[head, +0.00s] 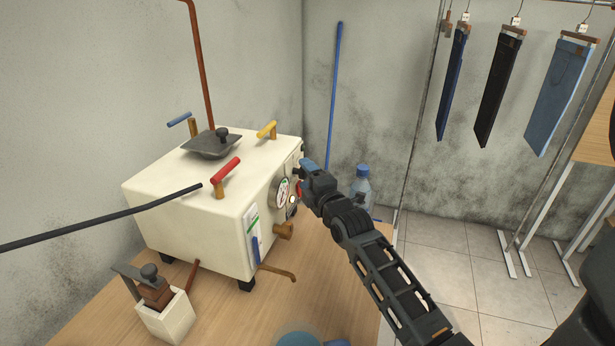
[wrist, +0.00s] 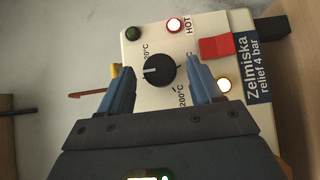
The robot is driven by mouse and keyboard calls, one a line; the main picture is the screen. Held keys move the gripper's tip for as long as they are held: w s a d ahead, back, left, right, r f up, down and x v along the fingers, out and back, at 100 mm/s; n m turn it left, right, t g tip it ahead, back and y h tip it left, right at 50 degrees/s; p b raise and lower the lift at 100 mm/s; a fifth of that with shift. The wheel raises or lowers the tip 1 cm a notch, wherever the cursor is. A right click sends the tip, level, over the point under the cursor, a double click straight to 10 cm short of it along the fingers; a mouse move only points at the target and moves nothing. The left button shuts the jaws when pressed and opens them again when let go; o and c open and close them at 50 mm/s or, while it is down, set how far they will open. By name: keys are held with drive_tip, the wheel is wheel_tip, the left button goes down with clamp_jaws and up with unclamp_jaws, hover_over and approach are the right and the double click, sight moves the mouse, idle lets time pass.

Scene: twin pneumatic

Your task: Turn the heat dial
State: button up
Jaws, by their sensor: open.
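The heat dial (wrist: 158,71) is a round black knob on the cream panel, with a white pointer mark facing left in the wrist view. A scale around it reads 20°C near its top and 200°C near its bottom. My gripper (wrist: 160,68) is open, its blue fingers on either side of the dial with a gap visible at each side. Whether the fingertips reach its depth is unclear. In the head view my gripper (head: 306,170) is at the right face of the cream boiler (head: 190,218), and hides the dial there.
A lit red HOT lamp (wrist: 175,25), a dark green lamp (wrist: 133,34), a red switch (wrist: 215,48) and a lit amber lamp (wrist: 224,85) surround the dial. A gauge (head: 283,192) and brass valve (head: 284,231) sit nearby. A bottle (head: 361,187) stands behind my arm.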

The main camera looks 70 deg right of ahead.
drive_tip(key=c, duration=1)
drive_tip(key=shift+m, duration=0.3)
drive_tip(key=shift+d+r+m+g+y, duration=0.2)
drive_tip(key=shift+d+m+g+y, duration=0.4)
drive_tip(key=shift+m+y, duration=1.75)
drive_tip(key=shift+d+r+m+g+y, duration=0.25)
drive_tip(key=shift+m+g+y, duration=0.9)
drive_tip(key=shift+y, duration=2.15)
drive_tip(key=shift+d+r+m+g+y, duration=0.2)
drive_tip(key=shift+d+m+g+y, duration=0.3)
drive_tip(key=shift+m+y, duration=1.95)
drive_tip(key=shift+a+n+y, duration=0.1)
drive_tip(key=shift+n+y, duration=0.35)
drive_tip(key=shift+y, duration=0.05)
